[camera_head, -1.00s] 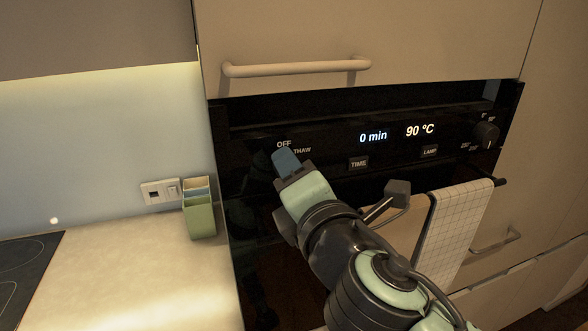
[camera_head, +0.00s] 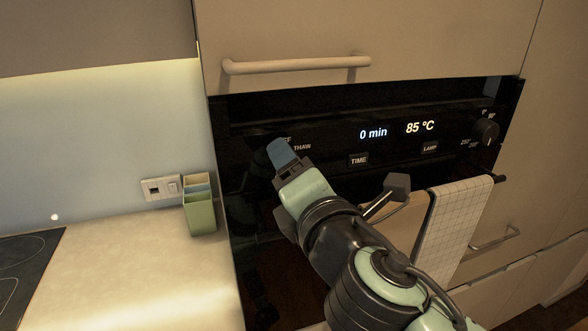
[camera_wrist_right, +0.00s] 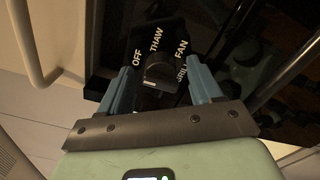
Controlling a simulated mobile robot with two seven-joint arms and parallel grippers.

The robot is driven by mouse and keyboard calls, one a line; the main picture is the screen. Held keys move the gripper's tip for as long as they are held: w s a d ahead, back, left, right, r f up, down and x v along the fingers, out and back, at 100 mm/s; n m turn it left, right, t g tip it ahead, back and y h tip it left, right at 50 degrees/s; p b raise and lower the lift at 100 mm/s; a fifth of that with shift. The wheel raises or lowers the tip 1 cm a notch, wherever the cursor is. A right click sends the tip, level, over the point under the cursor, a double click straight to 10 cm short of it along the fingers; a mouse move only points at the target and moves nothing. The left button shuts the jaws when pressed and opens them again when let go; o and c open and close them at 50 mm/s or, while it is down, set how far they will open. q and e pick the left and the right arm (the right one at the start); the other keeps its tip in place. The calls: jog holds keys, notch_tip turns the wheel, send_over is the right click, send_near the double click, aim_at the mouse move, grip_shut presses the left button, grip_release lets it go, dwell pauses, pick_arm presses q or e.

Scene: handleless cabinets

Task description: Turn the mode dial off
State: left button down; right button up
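The mode dial (camera_wrist_right: 160,72) is a dark round knob on the black oven panel. Labels OFF, THAW, FAN and a partly hidden GRILL ring it in the right wrist view. Whether a finger touches the dial I cannot tell. In the head view my right gripper (camera_head: 280,150) covers the dial and most of the OFF label. My left gripper is not in view.
The oven panel (camera_head: 320,128) has a display reading 0 min and 85 °C, TIME and LAMP buttons, and a temperature knob (camera_head: 487,131). A cabinet handle (camera_head: 297,66) is above. A checkered towel (camera_head: 452,235) hangs at right.

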jog(key=shift+s, duration=0.1)
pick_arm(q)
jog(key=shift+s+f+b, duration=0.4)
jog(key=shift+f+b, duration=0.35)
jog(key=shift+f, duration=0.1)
pick_arm(e)
jog(key=v, duration=1.3)
